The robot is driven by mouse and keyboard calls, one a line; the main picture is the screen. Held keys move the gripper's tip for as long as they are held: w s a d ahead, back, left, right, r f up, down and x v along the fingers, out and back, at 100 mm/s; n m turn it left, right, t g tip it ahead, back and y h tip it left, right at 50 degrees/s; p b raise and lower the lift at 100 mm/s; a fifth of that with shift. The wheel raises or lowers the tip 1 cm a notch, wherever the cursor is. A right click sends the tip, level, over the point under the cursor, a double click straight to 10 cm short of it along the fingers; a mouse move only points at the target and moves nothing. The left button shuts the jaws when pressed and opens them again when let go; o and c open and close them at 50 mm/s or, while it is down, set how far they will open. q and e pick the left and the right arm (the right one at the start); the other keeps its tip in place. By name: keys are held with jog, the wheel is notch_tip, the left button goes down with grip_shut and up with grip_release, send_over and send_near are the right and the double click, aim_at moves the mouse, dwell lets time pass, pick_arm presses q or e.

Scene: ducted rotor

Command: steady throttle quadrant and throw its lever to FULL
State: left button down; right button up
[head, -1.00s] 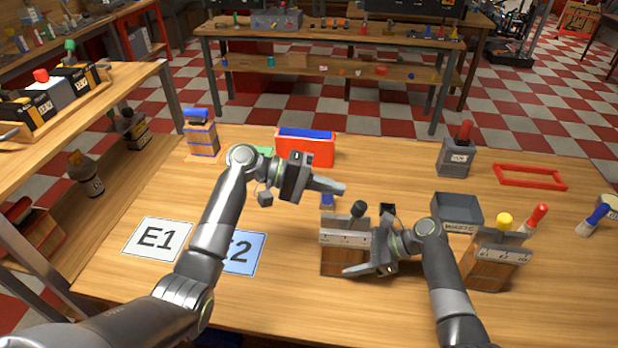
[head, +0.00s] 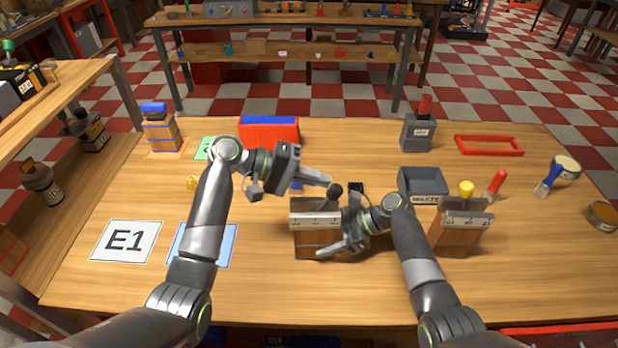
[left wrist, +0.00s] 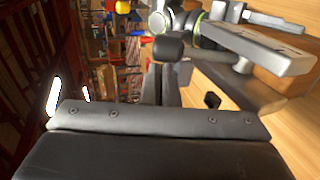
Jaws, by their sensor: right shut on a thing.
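The throttle quadrant (head: 312,243) is a wooden block with a pale marked plate on top, in the front middle of the table. Its lever has a black knob (head: 335,190) near the right end of the plate. The knob also shows in the left wrist view (left wrist: 168,46). My right gripper (head: 340,229) is shut on the quadrant from its right side. My left gripper (head: 322,179) is just behind and left of the knob, fingers pointing right. I see no clear contact with the knob, and its finger gap cannot be made out.
A second quadrant with a yellow knob (head: 466,188) stands to the right. A grey tray (head: 423,190) lies behind it. A red bin (head: 268,131) and a grey block with a red handle (head: 418,133) stand farther back. An E1 card (head: 126,241) lies left.

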pick_arm(q)
jog(key=shift+d, duration=0.35)
jog(key=shift+a, duration=0.1)
jog(key=shift+a+f, duration=0.15)
jog(key=shift+a, duration=0.65)
jog(key=w+a+r, duration=0.2)
jog(key=a+r, duration=0.4)
jog(key=a, duration=0.5)
jog(key=shift+r, duration=0.2)
jog(key=shift+w, duration=0.1)
pick_arm(e)
jog(key=o, duration=1)
